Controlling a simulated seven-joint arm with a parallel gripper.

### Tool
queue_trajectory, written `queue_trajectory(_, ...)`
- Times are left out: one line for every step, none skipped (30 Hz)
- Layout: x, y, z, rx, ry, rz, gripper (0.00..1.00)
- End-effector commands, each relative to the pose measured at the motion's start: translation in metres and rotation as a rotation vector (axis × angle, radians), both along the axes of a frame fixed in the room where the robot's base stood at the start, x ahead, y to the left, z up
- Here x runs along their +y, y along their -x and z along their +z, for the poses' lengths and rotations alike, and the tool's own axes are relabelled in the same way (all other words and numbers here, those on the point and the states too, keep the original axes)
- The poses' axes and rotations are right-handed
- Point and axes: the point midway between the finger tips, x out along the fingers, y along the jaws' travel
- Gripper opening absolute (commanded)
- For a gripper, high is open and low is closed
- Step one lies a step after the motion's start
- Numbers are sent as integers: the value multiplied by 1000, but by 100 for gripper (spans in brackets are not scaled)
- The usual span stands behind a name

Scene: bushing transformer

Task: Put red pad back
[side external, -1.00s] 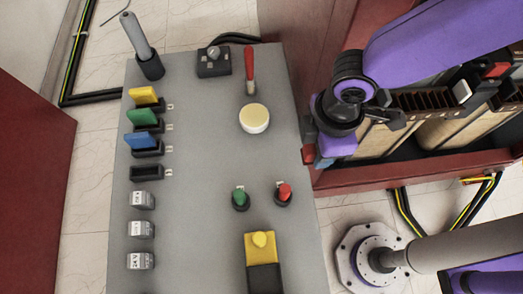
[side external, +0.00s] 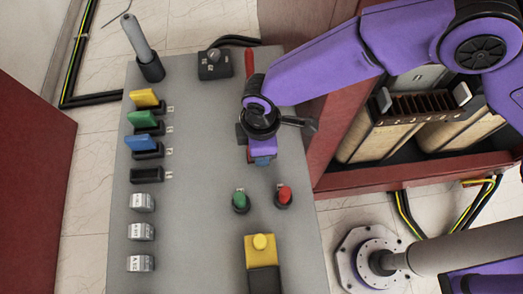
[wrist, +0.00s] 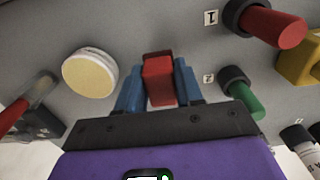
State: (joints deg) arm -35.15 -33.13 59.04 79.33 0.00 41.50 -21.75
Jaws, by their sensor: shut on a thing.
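The red pad (wrist: 158,80) shows in the wrist view between the blue fingers of my gripper (wrist: 158,88), which is shut on it. At the panel's left, yellow (side external: 146,99), green (side external: 144,119) and blue (side external: 146,142) pads stand in black slots. The black slot (side external: 147,175) below the blue pad is empty.
A green knob (side external: 240,201) and a red knob (side external: 284,195) stand near my gripper. The cream button (wrist: 90,73) shows in the wrist view. A grey lever (side external: 137,38) rises at the back left. White labelled blocks (side external: 142,202) line the left. The panel's middle is clear.

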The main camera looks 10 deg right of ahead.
Motion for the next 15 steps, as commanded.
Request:
queue_trajectory(-1,1,-10,2,4,0,7)
queue_trajectory(-2,1,-14,2,5,0,7)
queue_trajectory(-2,1,-19,2,5,0,7)
queue_trajectory(-2,1,-22,2,3,0,7)
queue_trajectory(-1,1,-24,2,2,0,7)
queue_trajectory(-1,1,-26,1,2,0,7)
queue_trajectory(-1,1,-27,1,2,0,7)
queue_trajectory(-1,1,-28,1,1,0,7)
queue_trajectory(-1,1,-28,1,1,0,7)
queue_trajectory(-1,1,-28,1,0,0,7)
queue_trajectory(-1,1,-27,1,0,0,7)
queue_trajectory(-1,1,-27,1,0,0,7)
queue_trajectory(-1,1,-27,1,0,0,7)
queue_trajectory(-1,1,-27,1,0,0,7)
queue_trajectory(-1,1,-28,1,1,0,7)
